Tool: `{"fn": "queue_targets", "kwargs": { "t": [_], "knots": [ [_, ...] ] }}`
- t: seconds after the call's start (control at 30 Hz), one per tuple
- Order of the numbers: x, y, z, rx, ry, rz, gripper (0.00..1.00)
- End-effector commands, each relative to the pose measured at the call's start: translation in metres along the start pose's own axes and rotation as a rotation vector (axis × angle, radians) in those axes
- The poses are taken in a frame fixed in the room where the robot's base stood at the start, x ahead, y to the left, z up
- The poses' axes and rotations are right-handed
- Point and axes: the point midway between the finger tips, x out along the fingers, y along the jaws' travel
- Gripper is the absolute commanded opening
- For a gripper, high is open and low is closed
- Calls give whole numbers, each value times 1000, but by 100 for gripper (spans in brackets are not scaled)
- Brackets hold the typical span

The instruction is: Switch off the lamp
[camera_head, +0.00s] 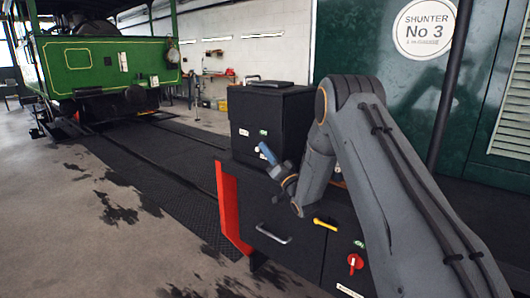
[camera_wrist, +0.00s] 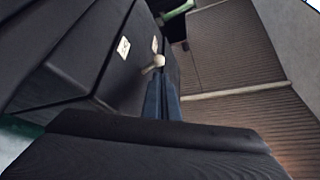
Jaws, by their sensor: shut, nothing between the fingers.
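My gripper (camera_head: 266,152) is in front of the black box on the cabinet, its blue fingers closed together and empty. In the wrist view the shut fingers (camera_wrist: 162,92) point at a small pale toggle-like switch (camera_wrist: 153,65) on a dark panel. The fingertips appear close to it; I cannot tell whether they touch. Small white labels (camera_wrist: 123,48) sit beside the switch. In the head view the switch is not clearly visible, but labels (camera_head: 243,132) show on the black box (camera_head: 282,110). I cannot identify a lit lamp for certain.
The dark cabinet (camera_head: 300,215) below carries a yellow handle (camera_head: 325,223), a red rotary knob (camera_head: 355,262) and a metal pull handle (camera_head: 273,234). A red-edged side (camera_head: 229,210) faces left. The floor at left is open.

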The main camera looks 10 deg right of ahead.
Motion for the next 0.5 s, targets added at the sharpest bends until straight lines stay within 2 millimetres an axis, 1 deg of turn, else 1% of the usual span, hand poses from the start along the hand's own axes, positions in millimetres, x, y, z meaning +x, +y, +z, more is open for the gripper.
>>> {"fn": "queue_targets", "kwargs": {
  "t": [0.17, 0.3, 0.4, 0.5],
  "knots": [
    [-21, 1, 1, 1, -1, 1, 0],
    [-45, 1, 2, 1, -1, 2, 0],
    [-59, 0, 2, 0, -2, 0, 0],
    [-69, -1, 2, 0, -1, -2, 0]
  ]
}}
